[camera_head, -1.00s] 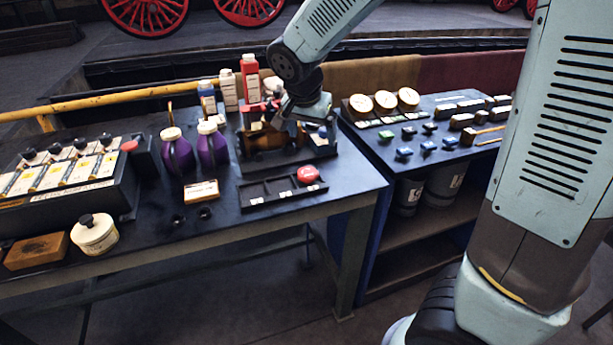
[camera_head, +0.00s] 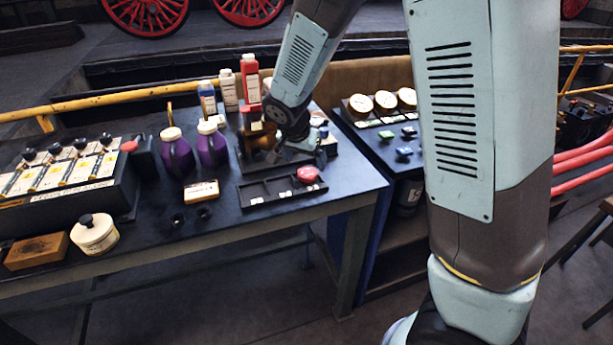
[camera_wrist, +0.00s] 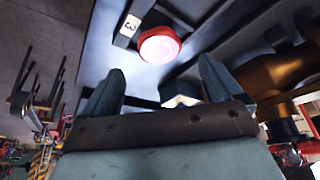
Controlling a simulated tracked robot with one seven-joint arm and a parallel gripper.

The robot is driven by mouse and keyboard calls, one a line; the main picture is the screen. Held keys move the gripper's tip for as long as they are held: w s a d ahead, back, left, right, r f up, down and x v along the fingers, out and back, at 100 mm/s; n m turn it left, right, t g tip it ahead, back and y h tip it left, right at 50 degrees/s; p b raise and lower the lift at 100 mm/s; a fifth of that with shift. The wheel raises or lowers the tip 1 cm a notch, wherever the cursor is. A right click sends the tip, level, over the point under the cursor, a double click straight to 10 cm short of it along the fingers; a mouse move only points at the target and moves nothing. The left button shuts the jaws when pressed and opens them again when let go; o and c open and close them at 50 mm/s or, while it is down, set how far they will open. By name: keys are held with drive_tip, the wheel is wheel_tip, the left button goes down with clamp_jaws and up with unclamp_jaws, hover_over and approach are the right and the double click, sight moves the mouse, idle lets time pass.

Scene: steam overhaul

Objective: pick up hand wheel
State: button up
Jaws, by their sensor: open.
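The hand wheel, seen as a small round red piece (camera_head: 307,174), sits at the right end of a dark low tray (camera_head: 262,201) with compartments. In the wrist view the red wheel (camera_wrist: 159,45) lies ahead of the fingertips, roughly centred between them, beside a white label marked 3. My gripper (camera_head: 298,153) is just behind and above the tray's right end in the head view. In the wrist view my gripper (camera_wrist: 158,84) has its two fingers wide apart with nothing between them. The wheel appears clear of the fingers.
A brass fitting (camera_wrist: 275,72) is close to the right finger. Two purple jugs (camera_head: 212,150) and several bottles stand left of the arm. A second table with gauges (camera_head: 385,101) is to the right.

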sight(307, 172)
drive_tip(key=shift+s+x, duration=0.15)
drive_tip(key=shift+x, duration=1.15)
drive_tip(key=shift+s+x, duration=0.1)
drive_tip(key=shift+x, duration=1.15)
drive_tip(key=shift+a+f, duration=0.1)
drive_tip(key=shift+a, duration=0.1)
drive_tip(key=shift+c, duration=0.3)
drive_tip(key=c, duration=1.3)
